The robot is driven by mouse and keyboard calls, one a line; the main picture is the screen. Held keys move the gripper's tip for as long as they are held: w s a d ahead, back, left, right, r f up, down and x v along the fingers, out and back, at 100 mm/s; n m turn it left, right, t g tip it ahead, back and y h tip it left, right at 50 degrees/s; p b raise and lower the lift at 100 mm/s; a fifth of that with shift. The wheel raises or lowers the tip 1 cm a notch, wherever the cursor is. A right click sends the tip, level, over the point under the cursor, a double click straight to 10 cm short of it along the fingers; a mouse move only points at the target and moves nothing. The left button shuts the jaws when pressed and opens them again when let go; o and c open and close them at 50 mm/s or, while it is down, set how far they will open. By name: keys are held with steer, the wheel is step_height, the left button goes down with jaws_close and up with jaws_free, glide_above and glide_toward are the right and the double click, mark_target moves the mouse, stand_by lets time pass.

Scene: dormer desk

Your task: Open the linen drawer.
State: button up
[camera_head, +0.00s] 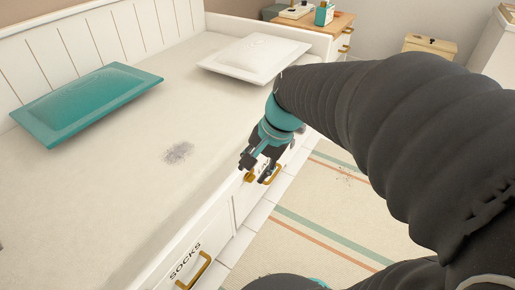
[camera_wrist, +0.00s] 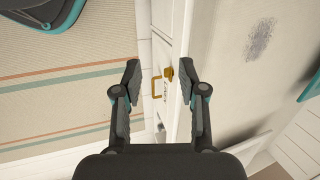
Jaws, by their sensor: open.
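A white drawer front (camera_wrist: 166,112) under the daybed carries a brass bar handle (camera_wrist: 156,88), also seen in the head view (camera_head: 273,174). Small dark lettering on this front is too small or covered to read surely. A small brass piece (camera_wrist: 168,73) sits near the front's upper edge. My gripper (camera_head: 255,170) is open and empty above this drawer. In the wrist view its fingers (camera_wrist: 160,68) stand apart on either side of the handle and brass piece. I see no contact with the handle. The drawer looks shut.
A drawer marked SOCKS (camera_head: 186,262) with a brass handle is nearer at lower left. The daybed mattress (camera_head: 110,180) bears a teal cushion (camera_head: 85,100), a white cushion (camera_head: 255,58) and a grey smudge. A striped rug (camera_head: 325,210) covers open floor; a wooden-topped cabinet (camera_head: 318,27) stands behind.

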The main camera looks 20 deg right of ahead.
steer(key=w+d+f+m+t+y+b, duration=0.1)
steer(key=w+d+f+m+y, duration=0.3)
steer(key=w+f+m, duration=0.45)
steer(key=w+d+f+m+y+b, duration=0.1)
steer(key=w+d+f+m+y, duration=0.2)
steer(key=w+d+f+m, duration=0.6)
steer(key=m+t+b, duration=0.2)
steer(key=m+t, duration=0.7)
steer(key=m, duration=1)
glide_toward(275, 173)
steer(key=shift+h, duration=0.4)
steer(key=b+x, duration=0.1)
steer(key=x, duration=0.9)
steer(key=shift+s+a+f, duration=0.1)
steer(key=shift+a+f, duration=0.1)
jaws_close()
steer(key=shift+d, duration=0.1)
